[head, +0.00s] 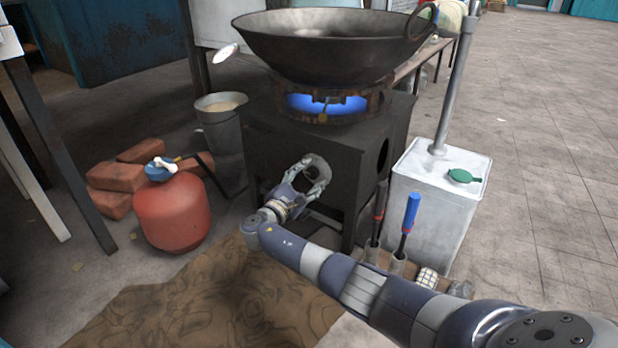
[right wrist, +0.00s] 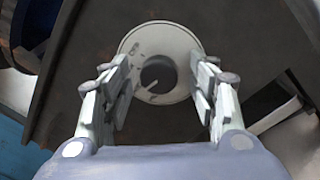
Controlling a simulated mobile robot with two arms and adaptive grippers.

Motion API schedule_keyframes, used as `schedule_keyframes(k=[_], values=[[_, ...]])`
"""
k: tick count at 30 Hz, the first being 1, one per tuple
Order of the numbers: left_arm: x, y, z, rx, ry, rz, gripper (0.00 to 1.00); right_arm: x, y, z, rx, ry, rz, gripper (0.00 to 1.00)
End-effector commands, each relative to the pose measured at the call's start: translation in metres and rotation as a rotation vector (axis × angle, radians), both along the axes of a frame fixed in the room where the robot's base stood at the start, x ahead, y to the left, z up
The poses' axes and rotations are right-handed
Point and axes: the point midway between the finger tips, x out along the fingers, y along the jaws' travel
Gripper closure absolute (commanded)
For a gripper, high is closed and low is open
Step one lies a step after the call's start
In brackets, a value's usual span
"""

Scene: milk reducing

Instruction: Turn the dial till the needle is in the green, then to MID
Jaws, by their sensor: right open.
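The dial is a dark round knob (right wrist: 158,74) on a pale round plate (right wrist: 170,38) with small marks. In the right wrist view its light pointer line aims to the lower left. My right gripper (head: 318,172) is open at the front of the black stove (head: 300,150). Its fingers (right wrist: 160,92) stand on either side of the knob; I cannot tell whether they touch it. In the head view the gripper hides the knob. A small white round gauge (head: 226,53) sits by the pan's left rim, seen edge-on; its needle cannot be read. My left gripper is not in view.
A wide dark pan (head: 330,68) sits over a blue flame (head: 328,104). A red gas cylinder (head: 172,212), bricks (head: 118,177) and a metal bucket (head: 222,135) stand at left. A white metal can (head: 440,205) and blue-handled tool (head: 411,212) stand at right.

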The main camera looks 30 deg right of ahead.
Motion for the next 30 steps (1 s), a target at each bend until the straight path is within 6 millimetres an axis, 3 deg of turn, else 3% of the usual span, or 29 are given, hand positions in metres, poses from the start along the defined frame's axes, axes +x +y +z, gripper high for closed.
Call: schedule_keyframes(k=[7, 21, 30], values=[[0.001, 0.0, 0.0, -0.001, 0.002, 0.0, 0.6, -0.007, 0.016, -0.002, 0.0, 0.0, 0.004, 0.46], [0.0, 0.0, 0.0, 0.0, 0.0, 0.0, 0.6, -0.045, 0.096, -0.006, 0.002, 0.0, 0.002, 0.46], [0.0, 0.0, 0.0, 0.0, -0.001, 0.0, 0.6, -0.052, 0.109, -0.006, 0.0, 0.001, 0.0, 0.46]])
